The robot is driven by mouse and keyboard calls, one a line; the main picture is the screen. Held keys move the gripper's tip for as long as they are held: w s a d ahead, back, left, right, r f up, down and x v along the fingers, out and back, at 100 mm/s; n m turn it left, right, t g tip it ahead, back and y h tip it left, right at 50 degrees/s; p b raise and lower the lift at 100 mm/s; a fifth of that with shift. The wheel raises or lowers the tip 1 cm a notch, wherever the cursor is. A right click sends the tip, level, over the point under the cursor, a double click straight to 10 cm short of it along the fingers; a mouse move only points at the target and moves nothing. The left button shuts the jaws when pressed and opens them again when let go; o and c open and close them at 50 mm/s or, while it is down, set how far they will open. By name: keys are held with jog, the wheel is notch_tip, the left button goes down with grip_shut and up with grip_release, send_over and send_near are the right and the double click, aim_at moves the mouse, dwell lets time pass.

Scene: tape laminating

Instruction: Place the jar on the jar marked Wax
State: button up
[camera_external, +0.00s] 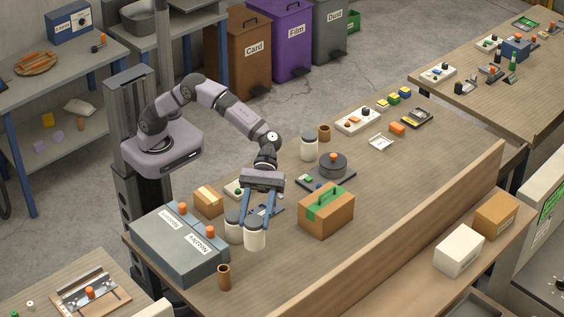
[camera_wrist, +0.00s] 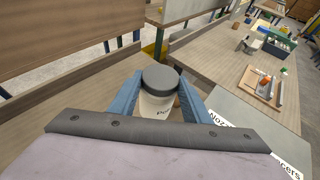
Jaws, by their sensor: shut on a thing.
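My gripper (camera_external: 256,222) points down near the front left of the workbench, with its two blue fingers closed around a white jar (camera_external: 254,239) with a grey lid. A third white jar (camera_external: 309,151) stands farther back on the bench. I cannot read "Wax" on any jar. Whether the held jar touches the bench is unclear.
Grey boxes labelled Spacers (camera_external: 164,241) and Nozzles (camera_external: 202,259) stand to the left. A brown cylinder (camera_external: 224,277) is in front. A cardboard box with green tape (camera_external: 326,212) is to the right, and a dark round pot (camera_external: 333,166) behind it. A wooden ledge (camera_external: 400,235) edges the bench.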

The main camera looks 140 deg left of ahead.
jog(key=shift+a, duration=0.35)
jog(key=s+a+r+n+t+b, duration=0.1)
jog(key=s+a+r, duration=0.1)
jog(key=r, duration=0.5)
jog(key=s+a+r+b, duration=0.1)
jog(key=s+a+r, duration=0.2)
jog(key=r, duration=0.4)
jog(key=s+r+y+b, duration=0.1)
jog(key=s+r, duration=0.1)
jog(key=s, duration=0.4)
jog(key=shift+n+t, duration=0.3)
jog(key=shift+s+d+f+b, duration=0.15)
jog(key=shift+s+d+f, duration=0.3)
jog(key=shift+f, duration=2.15)
jog(key=shift+s+d+f+b, duration=0.15)
jog(key=shift+s+f, duration=0.45)
jog(key=shift+f, duration=2)
jog(key=shift+s+d+f+b, duration=0.1)
jog(key=shift+s+d+f, duration=0.35)
jog(key=shift+f, duration=2.15)
jog(key=shift+s+a, duration=0.1)
